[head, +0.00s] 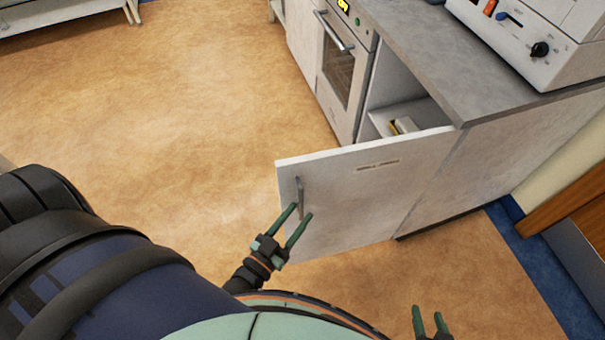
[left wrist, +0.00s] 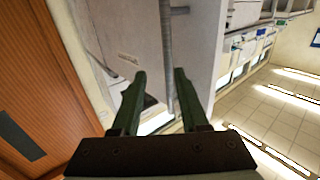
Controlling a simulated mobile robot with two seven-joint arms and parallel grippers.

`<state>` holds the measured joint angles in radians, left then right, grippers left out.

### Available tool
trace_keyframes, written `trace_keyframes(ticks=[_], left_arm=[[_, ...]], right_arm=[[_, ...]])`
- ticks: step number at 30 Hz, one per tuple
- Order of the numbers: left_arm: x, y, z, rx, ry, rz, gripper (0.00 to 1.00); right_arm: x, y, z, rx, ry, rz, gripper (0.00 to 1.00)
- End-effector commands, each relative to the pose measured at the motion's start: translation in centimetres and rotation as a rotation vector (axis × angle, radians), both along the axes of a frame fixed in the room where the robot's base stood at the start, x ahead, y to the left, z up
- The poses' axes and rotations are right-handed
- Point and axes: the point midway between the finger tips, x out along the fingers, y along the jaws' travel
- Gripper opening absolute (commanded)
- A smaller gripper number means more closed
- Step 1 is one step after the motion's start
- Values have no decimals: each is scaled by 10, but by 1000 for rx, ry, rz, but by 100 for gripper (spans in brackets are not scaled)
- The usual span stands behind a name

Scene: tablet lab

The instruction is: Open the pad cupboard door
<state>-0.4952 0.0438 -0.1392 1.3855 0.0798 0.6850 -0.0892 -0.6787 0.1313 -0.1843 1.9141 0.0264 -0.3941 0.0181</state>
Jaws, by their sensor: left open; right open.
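The pad cupboard door (head: 350,193) is a white panel with a small label. In the head view it stands swung well out from the counter, and the cupboard's inside (head: 405,112) shows behind it, with small boxes (head: 404,125) on a shelf. A metal bar handle (head: 299,198) is near the door's left edge. My left gripper (head: 298,216) is open at the handle's lower end. In the left wrist view the handle (left wrist: 166,50) runs between the open fingers (left wrist: 160,88); contact cannot be told. My right gripper (head: 430,322) is open and empty at the bottom edge.
An oven (head: 342,65) with a bar handle is left of the open cupboard. A grey worktop (head: 440,60) carries a white machine (head: 530,40) with a black knob. The brown floor (head: 160,110) left of the door is clear.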

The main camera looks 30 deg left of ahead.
Motion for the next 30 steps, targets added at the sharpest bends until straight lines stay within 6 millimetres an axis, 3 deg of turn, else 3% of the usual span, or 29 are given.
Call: trace_keyframes(ticks=[6,12,18,30], left_arm=[[-51,5,-2,1,5,-1,44],[-83,8,-1,1,3,-1,44],[-94,9,0,1,0,0,44],[-94,9,0,1,0,0,44]], right_arm=[[0,0,-4,0,0,0,50],[0,0,-6,0,0,0,50],[0,0,-7,0,0,0,50],[0,0,-7,0,0,0,50]])
